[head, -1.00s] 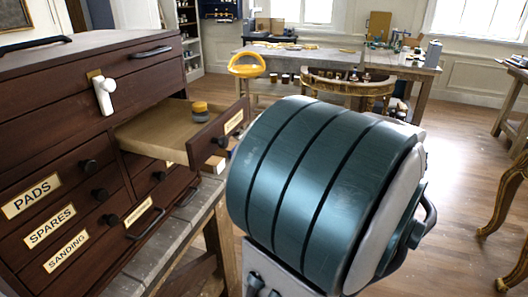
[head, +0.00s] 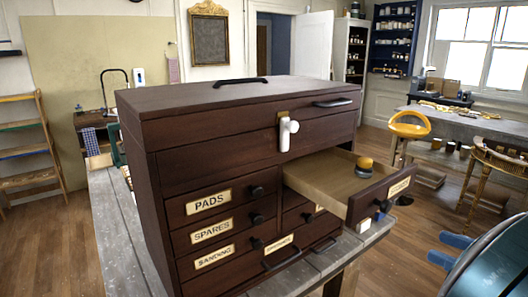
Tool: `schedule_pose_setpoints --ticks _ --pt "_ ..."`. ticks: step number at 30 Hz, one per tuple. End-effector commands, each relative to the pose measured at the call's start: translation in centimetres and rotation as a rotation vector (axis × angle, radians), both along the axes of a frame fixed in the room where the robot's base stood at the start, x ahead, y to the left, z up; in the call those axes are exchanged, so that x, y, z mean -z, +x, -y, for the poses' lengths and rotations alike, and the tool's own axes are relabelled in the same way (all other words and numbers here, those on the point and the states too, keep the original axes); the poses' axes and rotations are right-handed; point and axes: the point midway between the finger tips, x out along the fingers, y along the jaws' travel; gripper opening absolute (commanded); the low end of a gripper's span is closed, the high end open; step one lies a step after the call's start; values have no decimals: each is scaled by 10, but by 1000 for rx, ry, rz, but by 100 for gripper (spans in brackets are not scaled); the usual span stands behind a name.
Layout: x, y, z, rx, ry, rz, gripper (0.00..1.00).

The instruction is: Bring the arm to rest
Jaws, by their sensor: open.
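My gripper (head: 447,251) shows at the lower right of the head view as two blue fingers pointing left. They stand apart, open, with nothing seen between them. A large teal rounded part of my arm fills the bottom right corner and hides the rest of the hand. The gripper is to the right of the dark wooden chest (head: 240,140) and clear of it in the picture.
The chest's upper right drawer (head: 330,190) is pulled out and holds a yellow-topped round object (head: 365,166). The chest stands on a grey plank bench (head: 120,240). A yellow stool (head: 408,127) and a gilt chair (head: 490,165) stand at right. Wooden floor lies between.

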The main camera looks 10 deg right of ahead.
Motion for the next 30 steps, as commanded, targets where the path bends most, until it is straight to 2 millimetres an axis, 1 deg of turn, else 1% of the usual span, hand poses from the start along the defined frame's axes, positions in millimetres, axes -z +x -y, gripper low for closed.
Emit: schedule_pose_setpoints --ticks 1,2,3,5,6,9,12,16,18,21,24,27,30 --pt "8 11 -20 -67 -52 -27 47" --pt "15 16 -32 -109 -94 -47 47" --pt "25 22 -49 -172 -159 -73 47" --pt "41 29 -75 -276 -268 -107 47" --pt "52 31 -92 -350 -345 -124 47" --pt "78 30 -128 -533 -552 -143 47" --pt "103 24 -157 -726 -773 -130 47" --pt "129 14 -182 -985 -1076 -59 47" --pt "140 10 -191 -1123 -1245 5 47" --pt "152 7 -200 -1314 -1488 128 47" --pt "158 8 -206 -1479 -1709 271 47" --pt "159 12 -212 -1601 -1884 407 47" --pt "158 15 -216 -1676 -2000 505 47"
